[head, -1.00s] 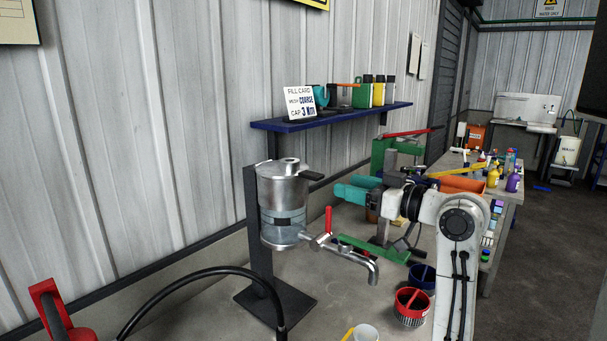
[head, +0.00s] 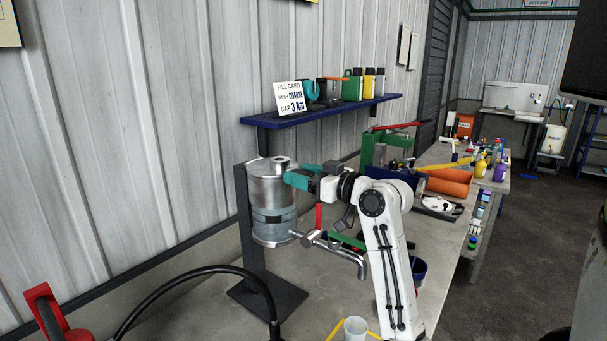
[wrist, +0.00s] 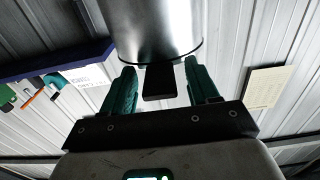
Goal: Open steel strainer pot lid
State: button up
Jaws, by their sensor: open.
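The steel strainer pot (head: 272,205) stands on a dark stand at the left of the bench, with its lid (head: 273,166) on top. The lid looks closed. A black handle tab (wrist: 159,82) sticks out from the pot's rim in the wrist view, where the pot's steel body (wrist: 155,35) fills the top. My gripper (head: 292,177) is at the pot's upper right side. In the wrist view my gripper (wrist: 160,86) is open, with one teal finger on each side of the black tab and gaps between. In the head view the tab is hidden behind the fingers.
A blue shelf (head: 320,112) with a fill card (head: 291,97) and bottles is on the wall behind. A tap (head: 345,248) with a red lever (head: 319,218) juts from the pot below my arm. A black hose (head: 200,270) arches in front. A white cup (head: 355,327) stands at the front.

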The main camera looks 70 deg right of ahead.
grip_shut()
dwell(0.5)
